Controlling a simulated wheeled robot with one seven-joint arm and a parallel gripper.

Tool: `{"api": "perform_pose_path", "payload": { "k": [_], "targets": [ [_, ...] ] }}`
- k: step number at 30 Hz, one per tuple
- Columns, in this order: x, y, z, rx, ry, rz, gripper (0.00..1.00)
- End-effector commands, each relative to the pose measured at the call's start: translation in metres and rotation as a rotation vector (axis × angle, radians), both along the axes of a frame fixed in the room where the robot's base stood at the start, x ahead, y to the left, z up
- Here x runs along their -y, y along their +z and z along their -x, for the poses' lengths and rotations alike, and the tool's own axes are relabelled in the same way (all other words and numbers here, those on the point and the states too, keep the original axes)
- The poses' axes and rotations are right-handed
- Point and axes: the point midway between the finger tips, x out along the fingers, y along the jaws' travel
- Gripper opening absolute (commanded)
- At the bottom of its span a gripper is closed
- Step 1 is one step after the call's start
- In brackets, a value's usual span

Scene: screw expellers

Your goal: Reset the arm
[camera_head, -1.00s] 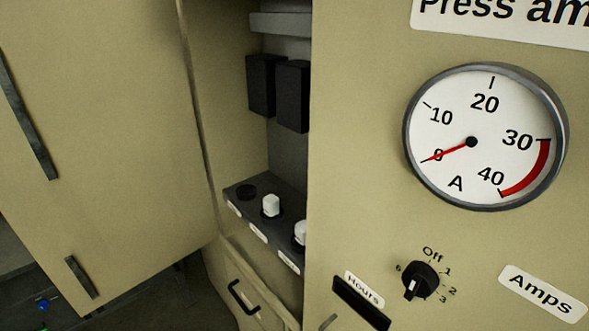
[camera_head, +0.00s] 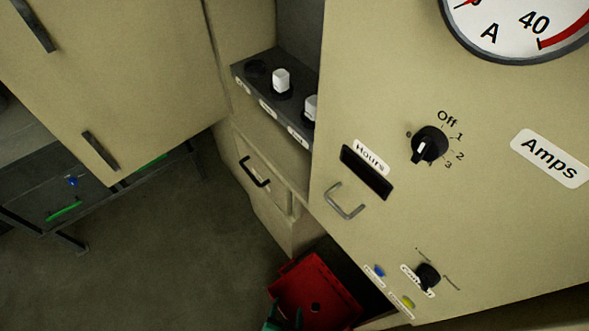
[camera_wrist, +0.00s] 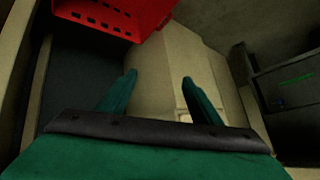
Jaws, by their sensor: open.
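My gripper (camera_wrist: 158,88) shows in the wrist view as two green fingers spread apart, with nothing between them. Beyond the fingers are beige cabinet surfaces, and a red crate (camera_wrist: 125,18) is at the top of that view. In the head view a small green part of my gripper shows at the bottom edge, in front of the red crate (camera_head: 315,285). Most of my arm is out of the head view.
A beige panel with an amp gauge (camera_head: 515,25), a rotary knob (camera_head: 429,145) and a metal handle (camera_head: 345,202) fills the right. A drawer with a black handle (camera_head: 254,171) is in the middle. Open floor (camera_head: 180,245) lies at lower left.

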Motion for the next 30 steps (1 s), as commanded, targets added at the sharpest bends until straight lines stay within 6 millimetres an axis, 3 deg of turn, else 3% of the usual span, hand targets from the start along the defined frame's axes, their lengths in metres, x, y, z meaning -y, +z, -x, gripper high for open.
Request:
{"api": "perform_pose_path", "payload": {
  "k": [9,15,18,24,30],
  "targets": [
    [0.012,0.136,0.04,0.252,0.126,0.164,0.58],
    [0.02,0.23,0.054,0.412,0.209,0.266,0.58],
    [0.022,0.268,0.059,0.474,0.241,0.304,0.58],
    [0.023,0.306,0.062,0.54,0.274,0.341,0.58],
    [0.023,0.309,0.062,0.546,0.277,0.345,0.58]
  ]
}}
